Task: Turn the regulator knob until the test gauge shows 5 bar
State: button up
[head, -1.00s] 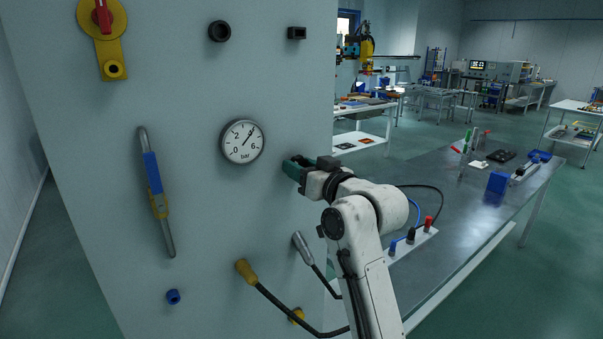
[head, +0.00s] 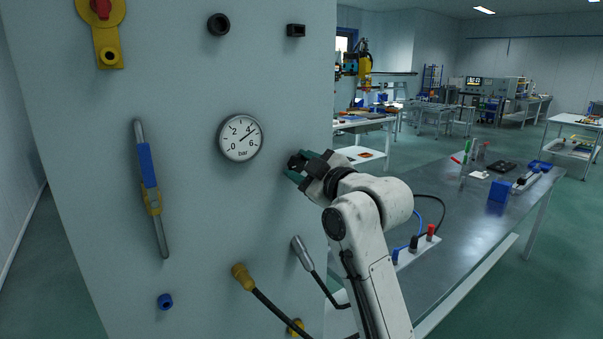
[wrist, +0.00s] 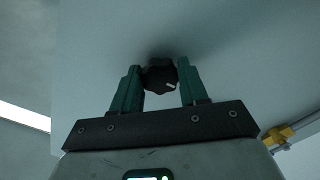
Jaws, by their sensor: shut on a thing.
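The test gauge (head: 240,137) is a round white dial on the panel in the head view, marked 0, 2, 4 and 6 bar. Its needle points up and right, between 4 and 6, near the middle of that span. The regulator knob (wrist: 159,79) is black and ribbed, with a white mark at its lower right in the wrist view. My gripper (wrist: 159,67) has its two green fingers on either side of the knob and is shut on it. In the head view my gripper (head: 298,168) is at the panel, right of the gauge, and hides the knob.
A lever with a blue sleeve (head: 148,165) is left of the gauge. Yellow (head: 243,277) and grey (head: 302,253) hose connectors with cables are below my gripper. A metal bench (head: 450,215) with a blue box (head: 499,190) stands to the right. The panel around the gauge is clear.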

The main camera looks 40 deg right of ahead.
jog(key=shift+f+n, duration=0.2)
jog(key=shift+n, duration=0.3)
dwell(0.3)
jog(key=o, duration=1.1)
jog(key=shift+r, duration=0.15)
jog(key=shift+c, duration=0.2)
jog(key=s+b, duration=0.2)
jog(key=s, duration=0.8)
jog(key=shift+s, duration=0.4)
